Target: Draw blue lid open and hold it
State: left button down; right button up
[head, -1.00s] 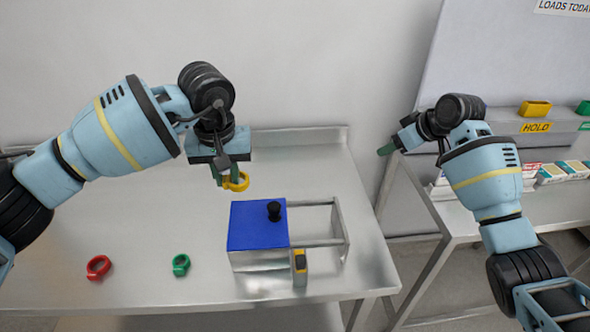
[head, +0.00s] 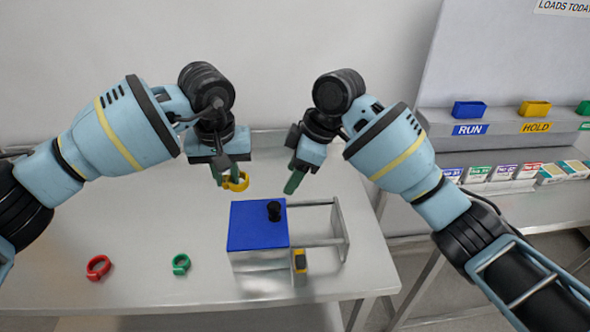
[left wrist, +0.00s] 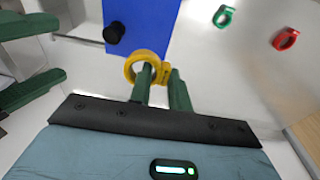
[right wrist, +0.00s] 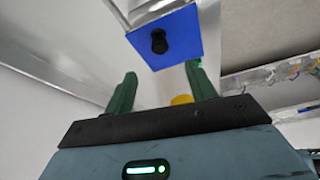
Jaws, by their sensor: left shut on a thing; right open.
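The blue lid (head: 256,226) with a black knob (head: 274,211) lies shut over the metal box (head: 260,260) on the steel table; it also shows in the left wrist view (left wrist: 150,22) and the right wrist view (right wrist: 172,42). My left gripper (head: 226,178) is shut on a yellow ring (head: 238,181), held above and behind the lid; the ring shows in the left wrist view (left wrist: 143,66). My right gripper (head: 293,182) is open and empty, above and behind the box's right side, apart from the knob. In the right wrist view the knob is ahead between its fingers.
A red ring (head: 98,267) and a green ring (head: 181,264) lie on the table left of the box. A metal rail frame (head: 340,232) extends right of the lid. A yellow-and-black piece (head: 300,261) is at the box's front. Blue and yellow bins stand on the right-hand shelf.

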aim_at(276, 205)
jog(key=x, duration=1.2)
jog(key=shift+r, duration=0.1)
jog(key=c, duration=1.2)
jog(key=shift+o, duration=0.2)
jog(key=d, duration=1.1)
jog(key=shift+d, duration=0.2)
jog(key=shift+w, duration=0.1)
